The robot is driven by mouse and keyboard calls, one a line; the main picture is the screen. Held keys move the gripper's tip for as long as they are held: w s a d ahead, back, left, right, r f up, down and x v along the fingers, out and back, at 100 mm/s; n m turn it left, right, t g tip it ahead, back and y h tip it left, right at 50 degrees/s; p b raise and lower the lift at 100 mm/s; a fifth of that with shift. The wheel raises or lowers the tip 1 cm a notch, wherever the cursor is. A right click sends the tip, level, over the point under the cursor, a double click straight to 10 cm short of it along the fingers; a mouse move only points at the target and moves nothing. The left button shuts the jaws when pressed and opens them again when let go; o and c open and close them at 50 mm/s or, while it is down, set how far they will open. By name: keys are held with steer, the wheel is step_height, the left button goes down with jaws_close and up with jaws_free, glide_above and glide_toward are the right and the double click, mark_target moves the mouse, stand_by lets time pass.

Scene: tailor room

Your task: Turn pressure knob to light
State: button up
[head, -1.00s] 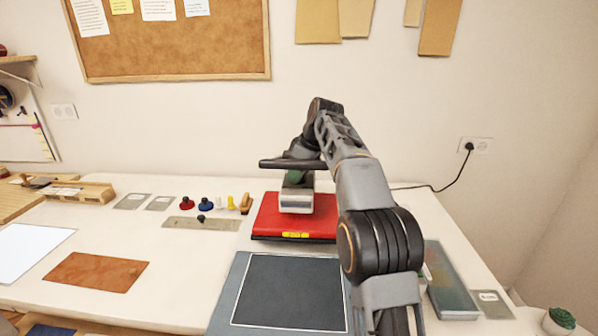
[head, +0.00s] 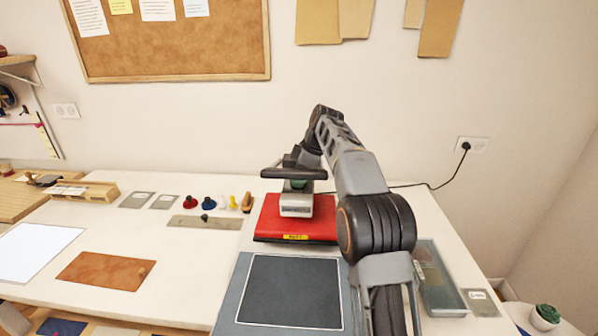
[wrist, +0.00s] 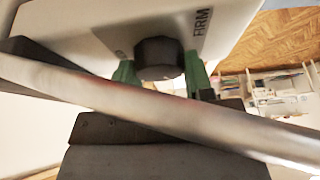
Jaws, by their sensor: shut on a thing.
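The press (head: 272,222) has a red base and a grey head (head: 297,208), and stands at the back of the table. In the wrist view a dark round pressure knob (wrist: 158,58) sits on the pale housing (wrist: 70,18), beside the word FIRM (wrist: 202,22). My gripper (wrist: 160,73) has its green fingertips on either side of the knob and is shut on it. In the head view my gripper (head: 298,184) is at the press head, partly hidden by a dark bar (head: 293,174). The knob is hidden there, and no indicator setting can be read.
A dark framed mat (head: 290,292) lies in front of the press. Small stamps (head: 208,203) and a wooden-handled tool (head: 247,202) stand to its left. A long tray (head: 440,280) lies to the right of my arm. A pale bar (wrist: 140,100) crosses the wrist view.

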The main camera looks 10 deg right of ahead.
steer(key=o, duration=0.9)
steer(key=shift+f, duration=0.1)
